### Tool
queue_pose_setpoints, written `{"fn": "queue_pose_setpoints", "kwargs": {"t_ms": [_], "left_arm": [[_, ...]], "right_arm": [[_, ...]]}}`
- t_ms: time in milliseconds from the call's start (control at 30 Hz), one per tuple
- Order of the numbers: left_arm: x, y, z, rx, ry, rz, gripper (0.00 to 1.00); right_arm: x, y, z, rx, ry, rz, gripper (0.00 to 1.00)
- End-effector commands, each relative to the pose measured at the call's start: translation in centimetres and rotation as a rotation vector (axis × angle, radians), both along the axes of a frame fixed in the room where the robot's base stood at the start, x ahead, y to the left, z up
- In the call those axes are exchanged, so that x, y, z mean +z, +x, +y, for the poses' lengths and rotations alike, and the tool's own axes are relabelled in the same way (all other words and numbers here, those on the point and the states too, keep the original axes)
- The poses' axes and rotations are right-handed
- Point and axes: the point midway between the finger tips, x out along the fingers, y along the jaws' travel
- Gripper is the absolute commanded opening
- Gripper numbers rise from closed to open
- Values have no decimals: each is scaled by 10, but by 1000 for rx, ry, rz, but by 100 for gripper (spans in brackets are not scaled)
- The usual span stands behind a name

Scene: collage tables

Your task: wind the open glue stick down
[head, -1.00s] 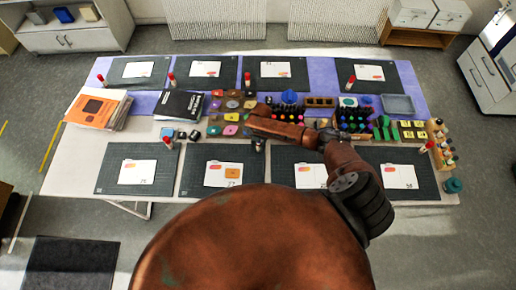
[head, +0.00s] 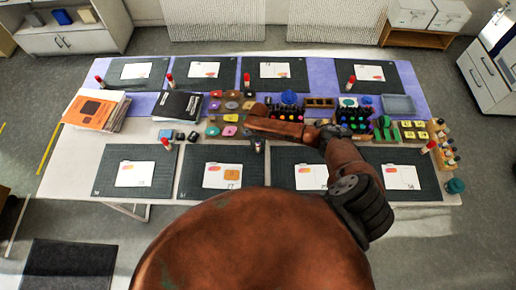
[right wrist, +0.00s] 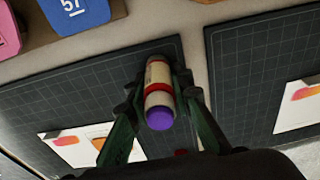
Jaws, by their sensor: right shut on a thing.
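My right gripper (right wrist: 158,95) is shut around a glue stick with a cream barrel (right wrist: 158,72), a red band and a bare purple end. The purple end points toward the wrist camera, and no cap shows on it. I cannot tell how far the purple glue stands out of the barrel. My left gripper is not in view.
Several dark cutting mats (head: 214,153) with white cards line both table sides. Red-capped glue sticks (head: 165,144) stand beside them. Stamps, bottles and trays (head: 397,104) crowd the middle. Books (head: 96,108) lie at the left.

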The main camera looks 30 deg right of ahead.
Motion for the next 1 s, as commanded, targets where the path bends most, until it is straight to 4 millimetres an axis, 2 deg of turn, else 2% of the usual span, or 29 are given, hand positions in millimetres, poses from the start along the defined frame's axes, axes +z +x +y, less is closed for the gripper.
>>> {"fn": "queue_pose_setpoints", "kwargs": {"t_ms": [333, 367, 400, 633, 833, 1000], "left_arm": [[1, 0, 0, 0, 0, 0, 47], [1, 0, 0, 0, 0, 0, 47], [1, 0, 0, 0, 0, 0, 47], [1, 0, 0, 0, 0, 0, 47], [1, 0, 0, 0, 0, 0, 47], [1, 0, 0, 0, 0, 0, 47]], "right_arm": [[0, -2, 0, -1, 1, 3, 1], [0, -2, 0, -1, 1, 3, 22], [0, -2, 0, -1, 1, 3, 25], [0, -1, 0, -1, 0, 1, 41], [0, 0, 0, -1, 0, 1, 41], [1, 0, 0, -1, 0, 1, 53]]}}
